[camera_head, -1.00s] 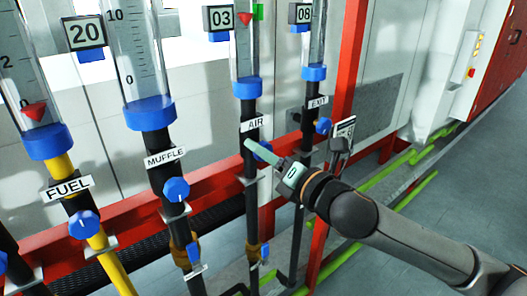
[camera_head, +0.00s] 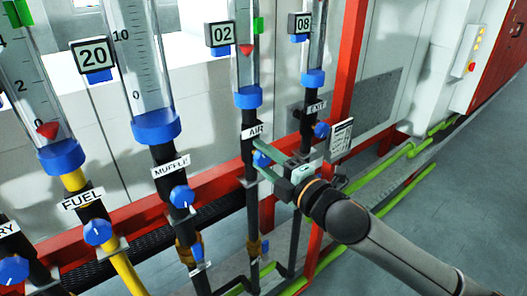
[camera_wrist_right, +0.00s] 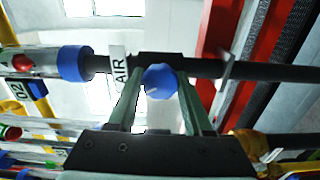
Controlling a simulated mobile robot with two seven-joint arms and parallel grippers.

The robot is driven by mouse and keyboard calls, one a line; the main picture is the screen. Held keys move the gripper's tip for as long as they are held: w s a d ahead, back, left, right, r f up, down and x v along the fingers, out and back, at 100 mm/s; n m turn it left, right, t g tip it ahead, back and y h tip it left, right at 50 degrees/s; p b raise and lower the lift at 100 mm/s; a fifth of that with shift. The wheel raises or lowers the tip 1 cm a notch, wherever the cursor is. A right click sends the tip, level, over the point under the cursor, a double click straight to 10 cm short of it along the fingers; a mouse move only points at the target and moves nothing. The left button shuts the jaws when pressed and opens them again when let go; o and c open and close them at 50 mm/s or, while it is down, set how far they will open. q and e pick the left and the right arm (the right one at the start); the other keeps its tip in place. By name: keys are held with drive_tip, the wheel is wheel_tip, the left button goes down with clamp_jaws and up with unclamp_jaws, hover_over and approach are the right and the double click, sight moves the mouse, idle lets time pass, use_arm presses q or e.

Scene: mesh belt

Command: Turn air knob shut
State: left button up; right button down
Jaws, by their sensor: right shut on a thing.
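The blue air knob (camera_head: 262,159) sits on the dark pipe below the AIR label (camera_head: 253,131). My right gripper (camera_head: 256,154) reaches it from the right and is shut on it. In the right wrist view the knob (camera_wrist_right: 160,81) sits between the two green fingers (camera_wrist_right: 157,88). The AIR tube (camera_head: 245,70) has a red float (camera_head: 246,50) below a green marker (camera_head: 258,25). Its display (camera_head: 221,34) reads 02. My left gripper is not in view.
The muffle knob (camera_head: 182,196) and fuel knob (camera_head: 97,232) are on pipes to the left. The exit knob (camera_head: 322,130) is close on the right, beside a red post (camera_head: 347,70) and a hanging tag (camera_head: 341,139). Open floor (camera_head: 470,190) lies right.

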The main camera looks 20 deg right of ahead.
drive_tip(key=m, duration=0.6)
drive_tip(key=shift+r+p, duration=0.1)
drive_tip(key=shift+p, duration=0.25)
idle(0.4)
drive_tip(key=shift+c, duration=1.6)
unclamp_jaws()
